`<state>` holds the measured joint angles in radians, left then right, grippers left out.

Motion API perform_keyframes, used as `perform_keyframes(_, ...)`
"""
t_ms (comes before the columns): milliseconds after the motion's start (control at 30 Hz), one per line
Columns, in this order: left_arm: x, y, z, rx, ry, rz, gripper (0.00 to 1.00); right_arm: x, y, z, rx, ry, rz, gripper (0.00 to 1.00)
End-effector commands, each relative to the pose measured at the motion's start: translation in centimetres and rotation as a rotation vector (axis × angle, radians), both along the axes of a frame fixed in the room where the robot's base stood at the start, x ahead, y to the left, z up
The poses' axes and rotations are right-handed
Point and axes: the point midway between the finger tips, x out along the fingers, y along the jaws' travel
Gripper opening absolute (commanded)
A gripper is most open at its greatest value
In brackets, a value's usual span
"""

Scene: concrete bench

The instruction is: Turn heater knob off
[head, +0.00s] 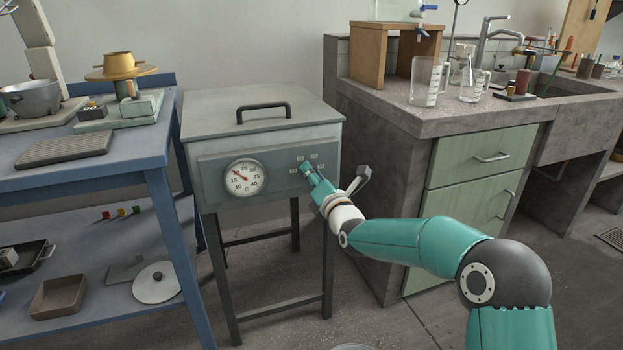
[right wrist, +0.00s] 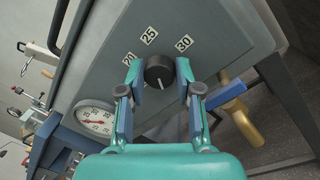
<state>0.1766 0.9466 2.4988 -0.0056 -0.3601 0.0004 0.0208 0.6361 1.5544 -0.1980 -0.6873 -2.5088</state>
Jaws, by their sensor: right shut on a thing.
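The heater is a grey box on dark legs with a lid handle (head: 263,112) on top. Its front panel (head: 212,163) carries a round temperature dial (head: 243,177) and the knob. In the right wrist view the knob (right wrist: 158,71) is dark and round with a pale pointer mark, with labels 20, 25 and 30 around it. My right gripper (right wrist: 160,73) is shut on the knob, one finger on each side. In the head view my right gripper (head: 309,173) reaches the panel from the right and hides most of the knob. My left gripper is out of view.
A blue bench (head: 125,148) with a pot (head: 32,97) and other items stands left of the heater. A concrete bench (head: 455,122) with green drawers (head: 484,153), glass beakers (head: 429,82) and a sink stands to the right. Open floor lies in front of the heater.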

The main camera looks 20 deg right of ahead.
Motion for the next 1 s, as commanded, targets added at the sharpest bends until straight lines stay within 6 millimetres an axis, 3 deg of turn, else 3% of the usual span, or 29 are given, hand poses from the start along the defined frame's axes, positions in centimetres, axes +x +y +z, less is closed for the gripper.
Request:
perform_keyframes(33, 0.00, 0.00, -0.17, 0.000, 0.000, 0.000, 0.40, -0.02, 0.54, -0.78, -0.018, 0.015, 0.010, 0.00)
perform_keyframes(600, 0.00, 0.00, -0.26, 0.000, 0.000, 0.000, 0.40, -0.02, 0.53, -0.87, -0.057, 0.017, 0.011, 0.00)
perform_keyframes(633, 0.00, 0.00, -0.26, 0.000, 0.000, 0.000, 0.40, -0.02, 0.53, -0.87, -0.057, 0.017, 0.011, 0.36)
perform_keyframes(767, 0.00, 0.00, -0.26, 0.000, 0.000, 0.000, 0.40, -0.03, 0.38, -0.69, -0.055, 0.013, 0.008, 0.57)
perform_keyframes(1000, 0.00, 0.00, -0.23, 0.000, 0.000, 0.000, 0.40, -0.02, 0.15, -0.37, -0.053, 0.007, 0.003, 0.60)
